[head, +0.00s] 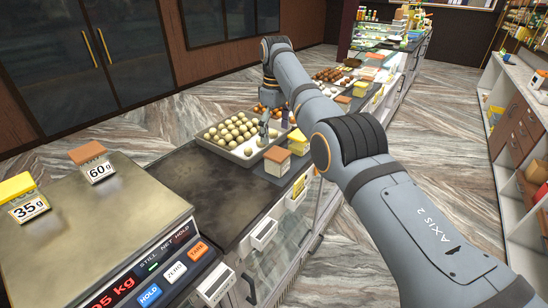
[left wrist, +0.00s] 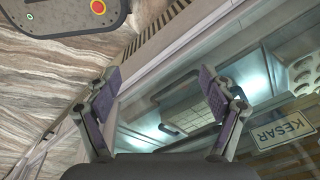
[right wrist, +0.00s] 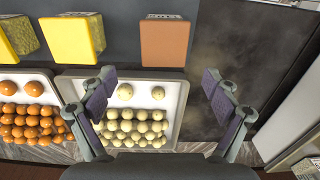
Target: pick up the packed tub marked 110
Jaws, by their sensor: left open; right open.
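No mark reading 110 is legible on any tub. A brown-lidded tub (head: 277,161) stands on the dark counter at the near end of the sweets tray, and its lid (right wrist: 165,42) shows at the top of the right wrist view. A yellow-lidded tub (head: 298,140) stands just beyond it, and its lid (right wrist: 79,40) also shows in the right wrist view. My right gripper (head: 274,124) is open and empty above the tray of pale sweets, apart from the tubs. My left gripper (left wrist: 160,88) is open and empty, shown only in the left wrist view, over glass casing.
A tray (right wrist: 178,110) of pale round sweets lies under the right gripper, beside a tray of orange sweets (right wrist: 28,112). The dark counter beside the scale is clear.

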